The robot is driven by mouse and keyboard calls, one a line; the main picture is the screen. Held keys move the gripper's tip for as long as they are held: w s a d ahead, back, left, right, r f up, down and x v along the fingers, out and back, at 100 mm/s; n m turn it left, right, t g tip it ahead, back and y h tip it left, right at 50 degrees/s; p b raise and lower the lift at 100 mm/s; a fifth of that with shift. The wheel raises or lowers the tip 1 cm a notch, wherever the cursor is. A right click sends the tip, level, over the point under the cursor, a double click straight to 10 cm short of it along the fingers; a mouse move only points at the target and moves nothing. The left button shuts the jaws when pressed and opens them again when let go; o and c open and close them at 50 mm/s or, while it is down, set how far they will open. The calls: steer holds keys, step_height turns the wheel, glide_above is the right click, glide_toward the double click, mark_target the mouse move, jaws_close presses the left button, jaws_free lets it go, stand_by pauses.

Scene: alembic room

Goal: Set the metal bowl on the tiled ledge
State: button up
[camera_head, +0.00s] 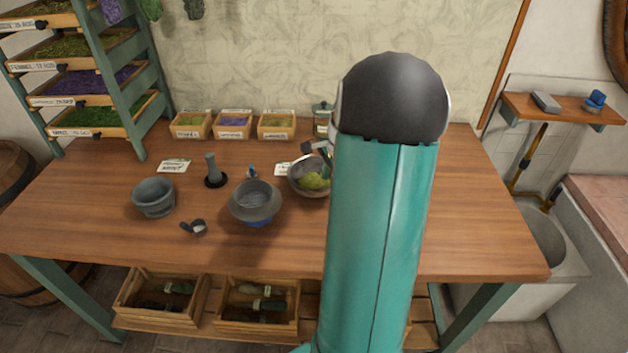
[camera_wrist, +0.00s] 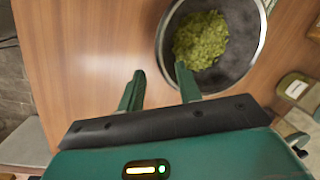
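The metal bowl (camera_head: 299,186) is dark grey and round, and holds a green herb heap. It stands on the wooden table, partly hidden behind my arm. In the wrist view the bowl (camera_wrist: 252,62) is at the upper right. My gripper (camera_wrist: 160,80) is open and empty, with its fingers at the bowl's rim. In that picture the rim passes between the fingers, one outside and one overlapping the bowl; I cannot tell whether they touch. A reddish tiled ledge (camera_head: 598,190) is at the far right.
On the wooden table (camera_head: 120,225) are a grey mortar (camera_head: 154,198), a pestle (camera_head: 213,171), a wide-brimmed grey vessel (camera_head: 256,205) and herb boxes (camera_head: 234,126). A sink (camera_head: 547,240) and a wall shelf (camera_head: 565,112) are at the right. My arm hides the table's middle right.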

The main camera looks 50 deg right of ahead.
mark_target(326, 188)
steer(key=f, duration=0.2)
steer(key=w+f, duration=0.1)
steer(key=f, duration=0.1)
steer(key=shift+w+f, duration=0.15)
steer(key=shift+f, duration=0.1)
steer(key=shift+a, duration=0.1)
jaws_close()
steer(key=shift+r, duration=0.15)
steer(key=shift+r, duration=0.35)
step_height(326, 188, up, 2)
steer(key=shift+r, duration=0.1)
steer(key=s+a+r, duration=0.8)
steer(key=a+r, duration=0.2)
steer(key=a, duration=0.1)
steer(key=shift+a, duration=0.2)
